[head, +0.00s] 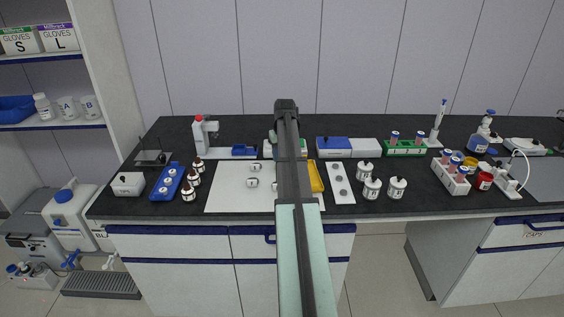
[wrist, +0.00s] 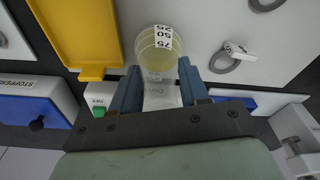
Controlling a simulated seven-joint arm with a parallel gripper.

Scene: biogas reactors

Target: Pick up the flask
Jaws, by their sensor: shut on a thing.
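The flask (wrist: 158,50) is clear with a pale yellowish tint and dark graduation numbers. It shows in the wrist view at the upper middle. My gripper (wrist: 158,69) has its two blue-grey fingers on either side of the flask's narrower part and is shut on it. I cannot tell whether the flask's base touches the surface below. In the head view my arm hides the flask and the gripper's fingers.
A yellow tray (wrist: 78,30) lies left of the flask, and a blue-fronted stopper box (wrist: 36,112) is at the left. Ring-shaped items with tags (wrist: 237,50) lie on the white mat (head: 228,198). Several white bottles (head: 371,188) stand to the right.

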